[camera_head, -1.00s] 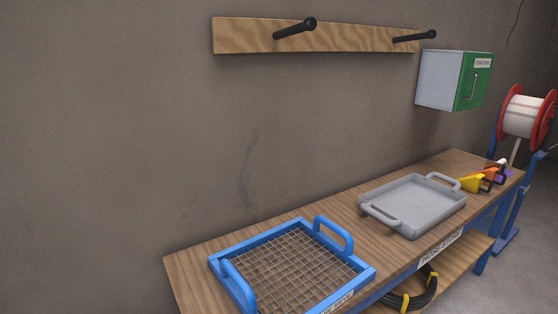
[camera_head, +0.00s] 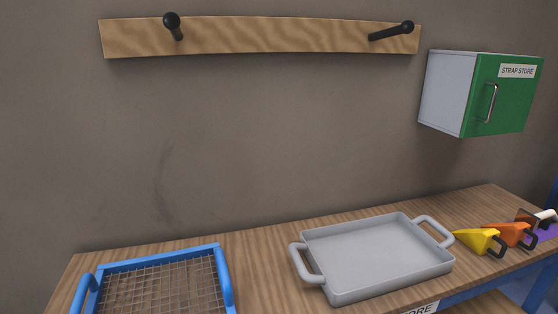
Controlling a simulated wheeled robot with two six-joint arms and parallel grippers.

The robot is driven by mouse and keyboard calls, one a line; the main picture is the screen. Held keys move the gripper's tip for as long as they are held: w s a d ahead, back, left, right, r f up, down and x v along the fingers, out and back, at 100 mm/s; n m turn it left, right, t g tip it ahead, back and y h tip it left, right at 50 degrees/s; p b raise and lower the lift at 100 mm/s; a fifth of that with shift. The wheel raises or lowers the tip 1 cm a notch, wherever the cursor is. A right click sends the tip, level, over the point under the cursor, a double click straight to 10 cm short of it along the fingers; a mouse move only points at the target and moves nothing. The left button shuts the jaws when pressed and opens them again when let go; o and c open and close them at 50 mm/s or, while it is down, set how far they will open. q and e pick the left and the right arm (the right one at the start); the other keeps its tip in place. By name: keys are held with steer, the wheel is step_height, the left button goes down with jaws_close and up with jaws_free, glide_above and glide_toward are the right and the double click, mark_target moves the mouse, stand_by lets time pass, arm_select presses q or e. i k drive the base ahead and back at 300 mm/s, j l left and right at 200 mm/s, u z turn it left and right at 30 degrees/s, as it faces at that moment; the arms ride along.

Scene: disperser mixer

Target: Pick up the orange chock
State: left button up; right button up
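The orange chock (camera_head: 512,234) stands on the wooden bench at the right of the head view. It is a wedge with a dark handle at its right end. A yellow chock (camera_head: 479,240) is close on its left and covers none or only a little of its thin end. A purple object (camera_head: 545,233) is on its right, partly cut off by the picture's edge. Neither of my grippers shows in the view.
A grey tray (camera_head: 331,290) with two handles sits on the bench (camera_head: 262,254) left of the chocks. A blue-framed mesh sieve (camera_head: 228,286) is further left. A green-doored cabinet (camera_head: 505,95) hangs above the chocks. A board with two black pegs (camera_head: 270,36) is on the wall.

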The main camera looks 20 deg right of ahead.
mark_target(514, 234)
steer(key=l, duration=2.9)
